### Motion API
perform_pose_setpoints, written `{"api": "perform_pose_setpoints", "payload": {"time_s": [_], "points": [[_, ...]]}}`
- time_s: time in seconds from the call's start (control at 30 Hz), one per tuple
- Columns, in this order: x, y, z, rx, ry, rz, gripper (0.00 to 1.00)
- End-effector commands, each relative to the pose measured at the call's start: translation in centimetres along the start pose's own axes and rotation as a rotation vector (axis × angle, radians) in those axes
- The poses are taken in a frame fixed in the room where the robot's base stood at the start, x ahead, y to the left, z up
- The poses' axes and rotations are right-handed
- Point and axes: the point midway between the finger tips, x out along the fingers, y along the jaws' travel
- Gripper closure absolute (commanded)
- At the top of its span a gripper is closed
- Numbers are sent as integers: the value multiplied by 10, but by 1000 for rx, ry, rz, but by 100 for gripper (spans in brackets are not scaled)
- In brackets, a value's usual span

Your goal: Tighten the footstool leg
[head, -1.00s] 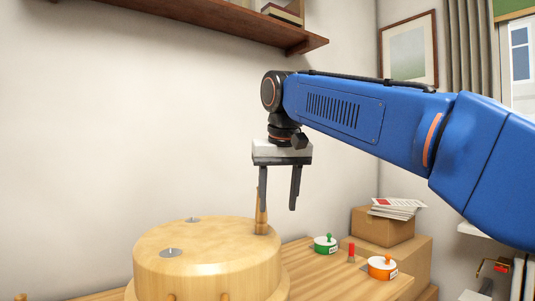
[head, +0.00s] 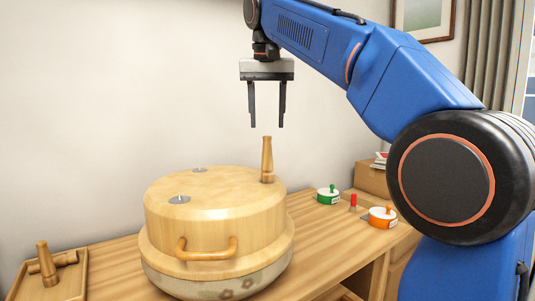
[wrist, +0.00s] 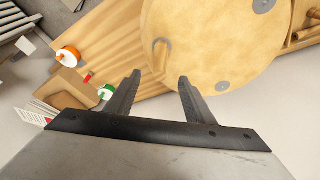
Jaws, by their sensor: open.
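The upturned footstool (head: 205,205), a round pale wooden seat with a patterned lower band, stands on the wooden bench. One tapered leg (head: 267,160) stands upright near its back right edge. Two bare metal plates, one in front (head: 179,199) and one behind (head: 199,170), show on its top. My gripper (head: 267,126) is open and empty, pointing down just above the leg's tip in the head view, apart from it. In the wrist view, the leg (wrist: 161,50) appears end-on beyond the open fingers; its base is hard to make out.
A tray (head: 82,280) at the left holds loose wooden legs. The air around the leg is clear.

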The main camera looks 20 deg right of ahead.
Motion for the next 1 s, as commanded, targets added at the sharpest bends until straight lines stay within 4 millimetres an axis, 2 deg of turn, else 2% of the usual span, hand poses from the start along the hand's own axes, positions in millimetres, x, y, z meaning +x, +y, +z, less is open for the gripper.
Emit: {"api": "perform_pose_setpoints", "payload": {"time_s": [0.1,0.63,0.8,1.0], "points": [[20,0,1,0,-2,1,52],[104,0,0,0,-1,1,52],[123,0,0,0,-1,1,52],[134,0,0,0,0,0,52]]}}
